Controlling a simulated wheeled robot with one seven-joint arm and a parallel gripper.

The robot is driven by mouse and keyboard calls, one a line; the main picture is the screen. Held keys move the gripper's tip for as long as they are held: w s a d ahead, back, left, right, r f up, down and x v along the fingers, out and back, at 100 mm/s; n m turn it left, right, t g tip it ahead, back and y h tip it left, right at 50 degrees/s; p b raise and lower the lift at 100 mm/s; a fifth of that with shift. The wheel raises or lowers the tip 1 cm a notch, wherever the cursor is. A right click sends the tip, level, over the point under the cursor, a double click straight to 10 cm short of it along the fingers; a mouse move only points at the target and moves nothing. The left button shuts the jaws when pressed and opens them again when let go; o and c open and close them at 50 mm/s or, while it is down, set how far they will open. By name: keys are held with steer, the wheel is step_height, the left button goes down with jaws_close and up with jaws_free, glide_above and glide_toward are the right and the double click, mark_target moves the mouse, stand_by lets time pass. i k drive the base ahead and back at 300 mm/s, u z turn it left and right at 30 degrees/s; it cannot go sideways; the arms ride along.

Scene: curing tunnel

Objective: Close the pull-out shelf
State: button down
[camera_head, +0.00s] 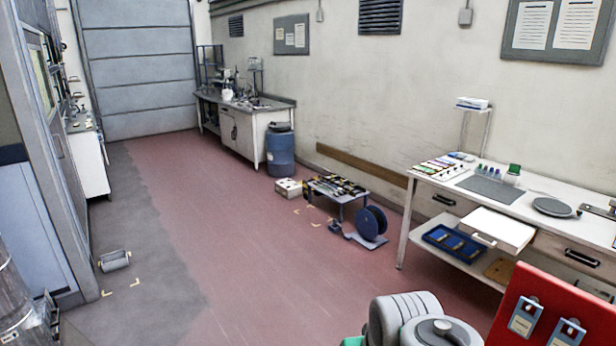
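The white pull-out shelf (503,229) sticks out from under the top of the white workbench (545,185) on the right side of the view. A pale handle (484,241) shows on its front. The shelf's top looks bare, and its rear part is hidden under the bench top. My gripper is not in view. Grey rounded parts at the bottom edge look like my own arm, well apart from the shelf in the picture.
A lower rack holds a blue tray (454,243). A red panel with blue tags (547,318) stands at lower right. A blue reel (371,224) and a low tool table (337,188) stand left of the bench.

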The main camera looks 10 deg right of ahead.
mark_target(490, 227)
steer(key=u, duration=0.05)
steer(key=i, duration=1.7)
steer(key=z, duration=0.85)
steer(key=i, duration=1.9)
steer(key=z, duration=0.65)
